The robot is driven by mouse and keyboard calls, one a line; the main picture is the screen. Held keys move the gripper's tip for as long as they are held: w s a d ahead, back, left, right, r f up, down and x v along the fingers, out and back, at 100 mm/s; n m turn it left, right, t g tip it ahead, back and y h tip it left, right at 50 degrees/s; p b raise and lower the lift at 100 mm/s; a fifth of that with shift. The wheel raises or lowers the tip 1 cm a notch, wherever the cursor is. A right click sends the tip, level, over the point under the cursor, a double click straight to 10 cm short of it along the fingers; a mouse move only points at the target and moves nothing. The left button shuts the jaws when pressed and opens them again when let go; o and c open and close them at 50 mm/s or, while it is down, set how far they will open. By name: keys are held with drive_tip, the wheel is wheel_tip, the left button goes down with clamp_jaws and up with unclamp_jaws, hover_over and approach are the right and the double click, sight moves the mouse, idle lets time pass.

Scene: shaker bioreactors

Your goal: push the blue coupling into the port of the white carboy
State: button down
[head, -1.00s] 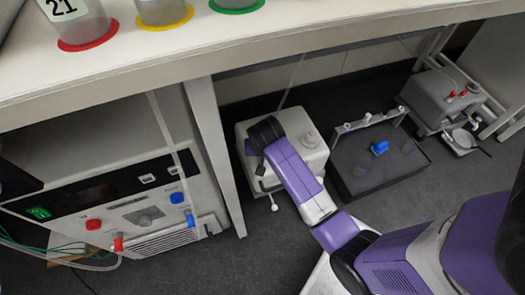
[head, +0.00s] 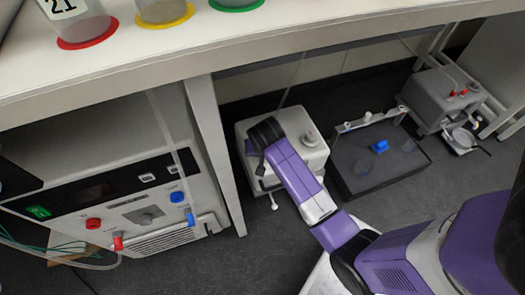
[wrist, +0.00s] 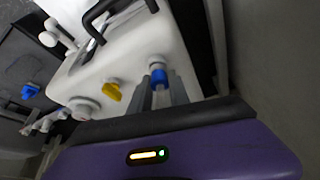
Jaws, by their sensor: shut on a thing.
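The white carboy (head: 318,155) stands on the floor under the bench, partly covered by my arm in the head view. In the wrist view its pale top (wrist: 125,65) shows a round white port (wrist: 156,61). The blue coupling (wrist: 158,77) is between the fingertips of my gripper (wrist: 160,90), which is shut on it. The coupling is in line with the port and appears to meet it; I cannot tell how deep it sits. A clear tube seems to run back from it between the fingers. The head view hides the gripper and coupling behind my arm.
A yellow fitting (wrist: 113,91) and a black handle (wrist: 112,15) are near the port. A dark box (head: 362,180) with a blue part (head: 380,146) stands to the right, a grey carboy (head: 437,97) beyond. A bench leg (head: 218,155) and control unit (head: 120,205) are at left.

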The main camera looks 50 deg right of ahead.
drive_tip(key=shift+f, duration=0.15)
drive_tip(key=c, duration=1.1)
unclamp_jaws()
drive_tip(key=shift+c, duration=0.2)
drive_tip(key=p+v, duration=0.4)
drive_tip(key=v, duration=0.3)
drive_tip(key=shift+s+a+r, duration=0.15)
drive_tip(key=shift+a+r, duration=0.05)
drive_tip(key=shift+r, duration=0.15)
